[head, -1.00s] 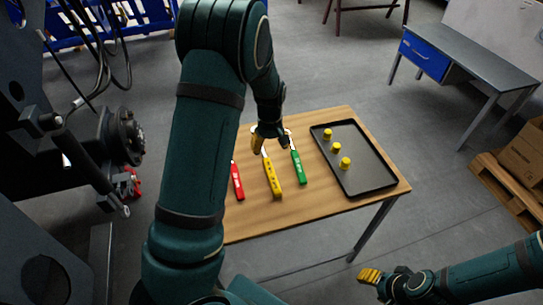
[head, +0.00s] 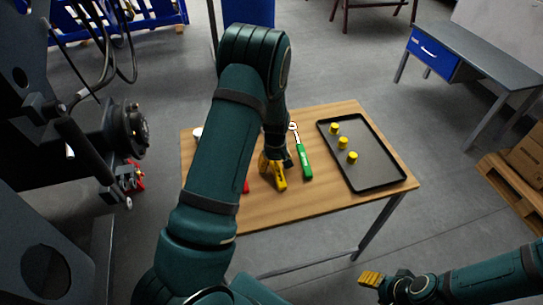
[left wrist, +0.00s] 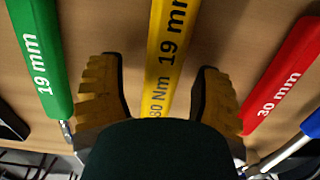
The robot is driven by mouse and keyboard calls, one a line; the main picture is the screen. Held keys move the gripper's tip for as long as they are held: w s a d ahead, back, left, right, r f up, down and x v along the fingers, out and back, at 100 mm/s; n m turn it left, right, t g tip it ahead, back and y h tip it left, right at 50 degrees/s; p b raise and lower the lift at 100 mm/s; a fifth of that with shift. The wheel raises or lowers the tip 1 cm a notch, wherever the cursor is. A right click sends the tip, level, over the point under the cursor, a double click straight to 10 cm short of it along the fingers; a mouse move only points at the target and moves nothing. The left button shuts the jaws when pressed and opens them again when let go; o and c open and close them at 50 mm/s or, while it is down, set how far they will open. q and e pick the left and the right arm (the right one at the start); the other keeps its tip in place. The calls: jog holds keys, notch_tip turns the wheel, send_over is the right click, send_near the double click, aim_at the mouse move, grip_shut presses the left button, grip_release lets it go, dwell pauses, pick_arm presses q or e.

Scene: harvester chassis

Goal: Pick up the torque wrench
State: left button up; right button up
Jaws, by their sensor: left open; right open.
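The yellow torque wrench (head: 281,182) lies on the wooden table between a red and a green wrench. In the left wrist view its yellow handle (left wrist: 167,50) reads "Nm" and "19 mm". My left gripper (head: 270,165) is open above this handle, with one finger on each side of it in the left wrist view (left wrist: 158,95). The torque wrench's far end is hidden by my arm in the head view. My right gripper (head: 370,278) is open and empty, low at the right, away from the table.
The green wrench (head: 304,162) lies close right of the torque wrench, and the red one (head: 246,187) is mostly hidden by my left arm. A dark tray (head: 377,178) with yellow pieces stands on the table's right. The table (head: 310,200) is bare in front.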

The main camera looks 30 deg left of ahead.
pick_arm(q)
jog(key=shift+f, duration=0.25)
jog(key=shift+r, duration=0.1)
grip_shut()
notch_tip(320, 180, up, 10)
jog(key=shift+p, duration=1)
